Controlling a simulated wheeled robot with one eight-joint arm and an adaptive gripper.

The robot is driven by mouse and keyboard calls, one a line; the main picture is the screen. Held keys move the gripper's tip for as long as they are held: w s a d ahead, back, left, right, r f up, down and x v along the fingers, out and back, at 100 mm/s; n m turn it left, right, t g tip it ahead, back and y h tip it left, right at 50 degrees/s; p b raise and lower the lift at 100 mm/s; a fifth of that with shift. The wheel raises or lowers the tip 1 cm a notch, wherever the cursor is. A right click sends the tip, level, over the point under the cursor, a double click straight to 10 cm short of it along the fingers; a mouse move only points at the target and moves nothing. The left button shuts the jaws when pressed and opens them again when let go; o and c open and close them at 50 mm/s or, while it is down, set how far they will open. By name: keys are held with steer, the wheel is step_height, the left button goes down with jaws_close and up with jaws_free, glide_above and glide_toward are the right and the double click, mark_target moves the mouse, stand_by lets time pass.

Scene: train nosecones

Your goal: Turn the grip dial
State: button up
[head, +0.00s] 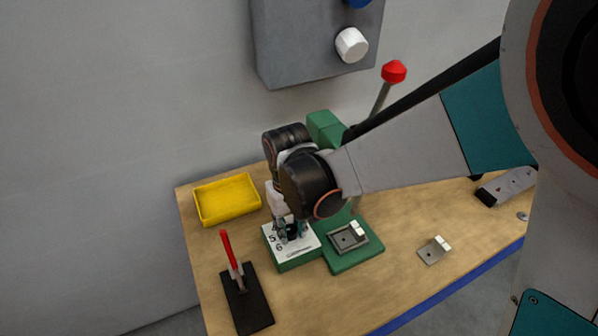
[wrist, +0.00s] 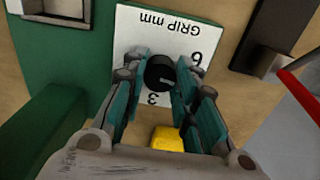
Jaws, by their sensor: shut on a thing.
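The grip dial is a black round knob (wrist: 160,73) with a pale pointer line, on a white plate (wrist: 139,38) marked "GRIP mm" with numbers, of which 6 and 3 show in the wrist view. The plate tops a green box (head: 297,263) on the table, and numbers 5 and 6 show there in the head view. My gripper (wrist: 160,82) points down over the dial, with one finger on each side, shut on the knob. In the head view my gripper (head: 291,230) and wrist hide most of the dial.
A yellow tray (head: 227,201) stands at the back left. A red-handled lever on a black base (head: 247,300) is at front left. A green fixture (head: 354,257) adjoins on the right, and a small metal plate (head: 433,252) lies farther right. A red-knobbed lever (head: 393,72) rises behind my arm.

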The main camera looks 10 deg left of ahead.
steer(key=o, duration=1.1)
